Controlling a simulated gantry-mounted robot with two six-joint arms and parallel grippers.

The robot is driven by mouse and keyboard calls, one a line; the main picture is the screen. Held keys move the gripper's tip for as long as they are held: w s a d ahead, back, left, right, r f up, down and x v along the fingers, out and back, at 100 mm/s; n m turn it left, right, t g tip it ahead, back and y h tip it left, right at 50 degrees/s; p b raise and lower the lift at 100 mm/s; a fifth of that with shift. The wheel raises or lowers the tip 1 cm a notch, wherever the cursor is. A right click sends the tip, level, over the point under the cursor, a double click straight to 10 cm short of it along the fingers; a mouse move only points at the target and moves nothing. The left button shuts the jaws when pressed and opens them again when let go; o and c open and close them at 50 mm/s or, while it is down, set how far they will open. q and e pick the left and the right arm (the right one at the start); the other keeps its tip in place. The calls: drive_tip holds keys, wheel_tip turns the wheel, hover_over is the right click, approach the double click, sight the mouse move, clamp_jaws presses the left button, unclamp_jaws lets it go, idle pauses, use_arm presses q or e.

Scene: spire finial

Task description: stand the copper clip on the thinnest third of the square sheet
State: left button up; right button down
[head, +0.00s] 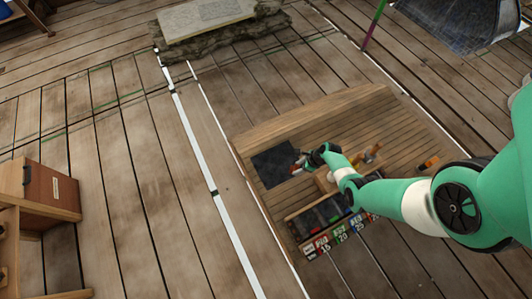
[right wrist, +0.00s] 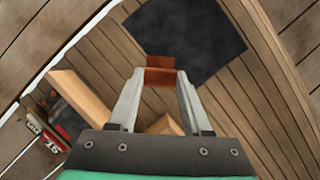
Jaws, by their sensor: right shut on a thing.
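The square sheet (head: 272,166) is dark, nearly black, and lies flat on the slatted wooden bench top. It also fills the upper middle of the right wrist view (right wrist: 190,35). I cannot tell its thirds apart by thickness. My right gripper (head: 300,166) is at the sheet's right edge in the head view. In the right wrist view its two fingers (right wrist: 160,80) are shut on the copper clip (right wrist: 160,63), a small orange-brown piece. The clip overlaps the sheet's near edge in that view; I cannot tell its height above it. My left gripper is not in view.
Wooden blocks (head: 370,155) stand right of the sheet, near my right arm. The bench top (head: 300,122) beyond the sheet is clear.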

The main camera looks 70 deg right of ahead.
drive_tip(key=w+f+b, duration=0.3)
drive_tip(key=w+b, duration=0.1)
drive_tip(key=w+f+b, duration=0.3)
drive_tip(key=w+b, duration=0.1)
drive_tip(key=w+a+f+b, duration=0.1)
drive_tip(key=w+f+b, duration=0.2)
drive_tip(key=w+b, duration=0.1)
drive_tip(key=shift+w+b, duration=0.2)
drive_tip(key=shift+b, duration=0.1)
drive_tip(key=shift+w+f, duration=0.1)
drive_tip(key=shift+w, duration=0.2)
drive_tip(key=b+x, duration=0.2)
drive_tip(key=b, duration=0.1)
drive_tip(key=b+x, duration=0.1)
drive_tip(key=x, duration=0.1)
drive_tip(key=shift+s+f, duration=0.15)
drive_tip(key=shift+s, duration=0.35)
drive_tip(key=shift+c, duration=1.7)
unclamp_jaws()
